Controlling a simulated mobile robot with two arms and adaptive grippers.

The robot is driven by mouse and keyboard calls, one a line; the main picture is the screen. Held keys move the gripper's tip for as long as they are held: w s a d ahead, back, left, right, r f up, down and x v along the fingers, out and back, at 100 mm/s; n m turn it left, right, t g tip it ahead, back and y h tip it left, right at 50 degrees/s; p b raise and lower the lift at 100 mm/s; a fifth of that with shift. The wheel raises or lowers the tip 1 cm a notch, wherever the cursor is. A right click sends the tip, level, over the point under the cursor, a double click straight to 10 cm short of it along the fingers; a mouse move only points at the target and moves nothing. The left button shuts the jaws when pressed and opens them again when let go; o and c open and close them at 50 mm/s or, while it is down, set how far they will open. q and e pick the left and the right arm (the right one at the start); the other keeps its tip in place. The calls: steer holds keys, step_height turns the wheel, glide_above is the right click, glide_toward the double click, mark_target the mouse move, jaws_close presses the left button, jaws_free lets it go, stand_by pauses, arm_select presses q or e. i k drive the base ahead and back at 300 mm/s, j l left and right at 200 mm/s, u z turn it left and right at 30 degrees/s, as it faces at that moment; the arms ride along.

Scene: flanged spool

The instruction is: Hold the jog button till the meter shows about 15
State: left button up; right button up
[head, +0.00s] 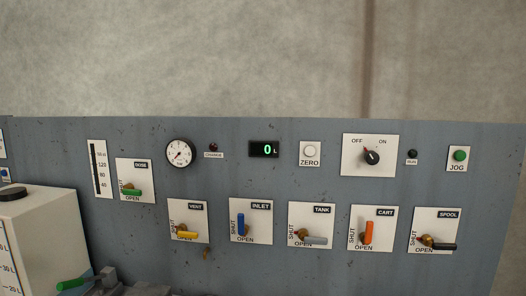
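The green jog button (459,155) sits on a white plate marked JOG at the right end of the grey-blue panel. Nothing touches it. The digital meter (264,149) shows a green 0 L on a black face. Neither of my grippers can be made out in the head view.
The panel (300,185) also carries a white ZERO button (310,152), an OFF/ON knob (372,157), a dark lamp (412,154) and a round dial (180,153). Labelled valve handles, such as SPOOL (443,246), line the lower row. A white tank (40,235) stands at lower left.

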mark_target(459, 156)
steer(key=z, duration=1.3)
